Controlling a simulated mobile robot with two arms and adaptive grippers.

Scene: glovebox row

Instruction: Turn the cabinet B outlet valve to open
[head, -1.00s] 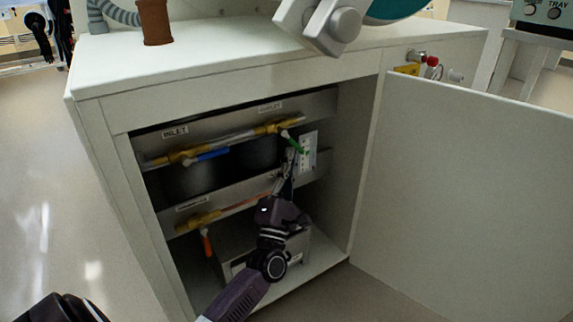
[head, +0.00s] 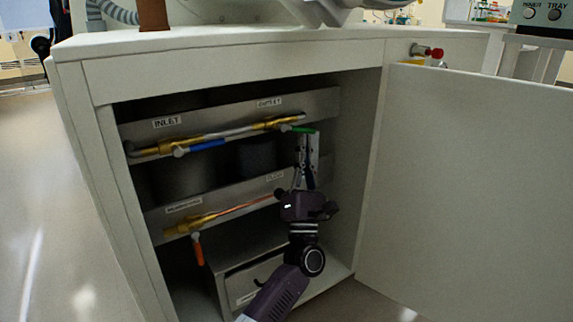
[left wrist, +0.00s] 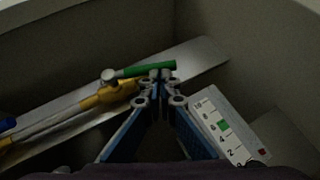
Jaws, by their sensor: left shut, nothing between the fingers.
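The outlet valve's green handle (head: 302,130) is on the upper pipe inside the open cabinet, under the outlet label (head: 269,102). It lies nearly in line with the pipe and also shows in the left wrist view (left wrist: 148,70). The brass valve body (left wrist: 108,95) is to its left. My left gripper (head: 308,138) is shut and empty, its fingertips just below the handle's right part. In the left wrist view the fingertips (left wrist: 160,80) are at the handle's lower edge; I cannot tell if they touch. My right gripper is not in view.
The inlet valve's blue handle (head: 208,145) lies along the same pipe. A lower pipe has an orange handle (head: 198,248) hanging down. A numbered white plate (left wrist: 228,125) is right of the fingers. The open door (head: 475,190) stands at right; a grey box (head: 222,268) sits below.

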